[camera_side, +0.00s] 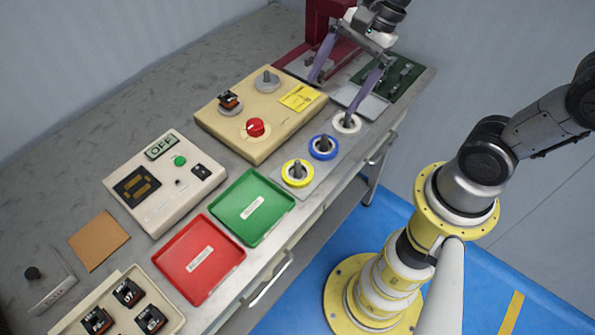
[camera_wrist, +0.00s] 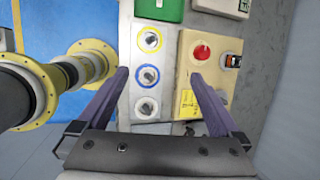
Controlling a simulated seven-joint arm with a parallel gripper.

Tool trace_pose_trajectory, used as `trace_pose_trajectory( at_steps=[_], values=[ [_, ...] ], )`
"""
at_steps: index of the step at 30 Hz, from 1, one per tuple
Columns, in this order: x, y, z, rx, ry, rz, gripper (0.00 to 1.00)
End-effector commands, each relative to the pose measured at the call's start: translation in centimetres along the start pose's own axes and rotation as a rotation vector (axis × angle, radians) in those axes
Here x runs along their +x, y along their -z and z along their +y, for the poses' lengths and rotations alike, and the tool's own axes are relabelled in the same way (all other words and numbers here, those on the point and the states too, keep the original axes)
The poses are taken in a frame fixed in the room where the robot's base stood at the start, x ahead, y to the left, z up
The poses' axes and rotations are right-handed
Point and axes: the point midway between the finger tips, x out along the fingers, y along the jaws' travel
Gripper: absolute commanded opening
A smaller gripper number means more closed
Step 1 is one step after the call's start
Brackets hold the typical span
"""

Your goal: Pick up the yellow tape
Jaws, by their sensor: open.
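The yellow tape (camera_side: 298,173) is a ring around a grey peg on a grey plate, nearest the green tray in a row of three tapes. It also shows in the wrist view (camera_wrist: 149,40), ahead of my gripper. The blue tape (camera_side: 323,147) and the white tape (camera_side: 346,122) sit on pegs in the same row. My gripper (camera_side: 339,99) is open and empty above the white-tape end of the row. In the wrist view my gripper (camera_wrist: 158,74) has its purple fingers spread wide, with no tape between them.
A beige box with a red knob (camera_side: 256,127) stands beside the tapes. The green tray (camera_side: 252,207) and red tray (camera_side: 200,259) lie past the yellow tape. A control box with an OFF display (camera_side: 161,146) stands behind them. A dark red frame (camera_side: 318,25) stands near my gripper.

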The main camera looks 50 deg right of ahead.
Motion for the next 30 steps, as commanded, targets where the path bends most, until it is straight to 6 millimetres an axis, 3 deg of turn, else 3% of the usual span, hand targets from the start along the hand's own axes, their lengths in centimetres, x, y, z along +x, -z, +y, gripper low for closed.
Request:
trace_pose_trajectory(
  at_steps=[1,6,13,22,30],
  values=[
    [1.9,0.4,-0.5,0.104,-0.049,-0.021,1.0],
    [5.7,1.5,-0.5,0.229,-0.15,-0.046,1.0],
    [8.0,1.9,0.4,0.244,-0.189,-0.044,1.0],
    [13.3,1.4,1.3,0.241,-0.187,-0.043,1.0],
    [15.2,1.3,1.6,0.24,-0.184,-0.042,1.0]
  ],
)
